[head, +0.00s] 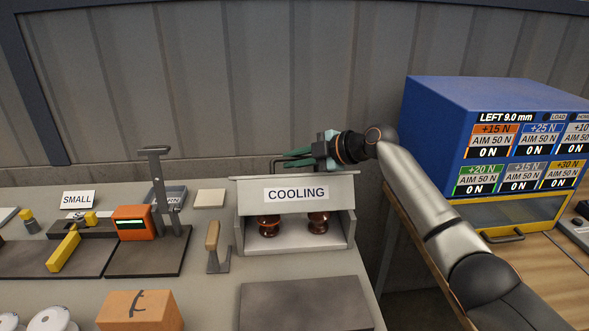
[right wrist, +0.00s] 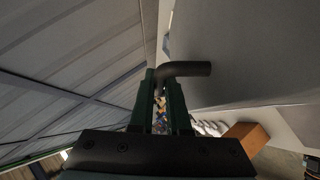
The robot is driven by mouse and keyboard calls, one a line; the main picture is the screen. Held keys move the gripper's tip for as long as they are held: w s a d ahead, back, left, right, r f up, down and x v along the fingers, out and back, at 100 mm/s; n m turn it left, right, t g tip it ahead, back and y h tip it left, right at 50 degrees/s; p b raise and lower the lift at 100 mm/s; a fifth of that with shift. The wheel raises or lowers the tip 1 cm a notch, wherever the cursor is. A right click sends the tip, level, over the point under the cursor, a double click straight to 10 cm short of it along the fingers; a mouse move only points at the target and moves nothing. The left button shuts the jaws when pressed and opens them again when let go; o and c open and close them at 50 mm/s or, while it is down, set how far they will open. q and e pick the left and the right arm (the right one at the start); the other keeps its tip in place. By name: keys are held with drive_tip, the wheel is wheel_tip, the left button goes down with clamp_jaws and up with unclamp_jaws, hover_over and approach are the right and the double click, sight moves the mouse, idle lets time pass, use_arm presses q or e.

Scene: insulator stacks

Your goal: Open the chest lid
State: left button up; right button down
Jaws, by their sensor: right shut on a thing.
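The chest is the grey box (head: 240,240) labelled COOLING (head: 297,194). Its front shows an opening below the labelled panel, with two brown glossy insulators (head: 269,226) inside. My right gripper (head: 287,158) is at the panel's top edge, its green fingers pointing left along a dark bar handle (head: 275,165). In the right wrist view the fingers (right wrist: 160,78) are shut on the black bent handle (right wrist: 190,69), next to a wide grey panel (right wrist: 240,45). How far the lid is turned is hard to tell. My left gripper is not in view.
A blue cabinet (head: 425,130) with force displays stands at the right, close to my right arm. A grey corrugated wall is behind. A dark flat plate (head: 305,305) lies before the chest, a wooden-handled tool (head: 213,240) and orange device (head: 132,222) to its left.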

drive_tip(key=shift+w+r, duration=0.15)
drive_tip(key=shift+r, duration=0.05)
drive_tip(key=c, duration=1.2)
unclamp_jaws()
drive_tip(key=shift+o, duration=0.2)
drive_tip(key=shift+f, duration=0.1)
drive_tip(key=shift+d, duration=0.1)
drive_tip(key=b+v, duration=0.1)
drive_tip(key=v, duration=1)
drive_tip(key=shift+d+b, duration=0.15)
drive_tip(key=shift+b, duration=0.15)
drive_tip(key=shift+s+d+r, duration=0.3)
drive_tip(key=shift+s+r, duration=0.05)
drive_tip(key=shift+s, duration=0.15)
drive_tip(key=shift+f, duration=0.1)
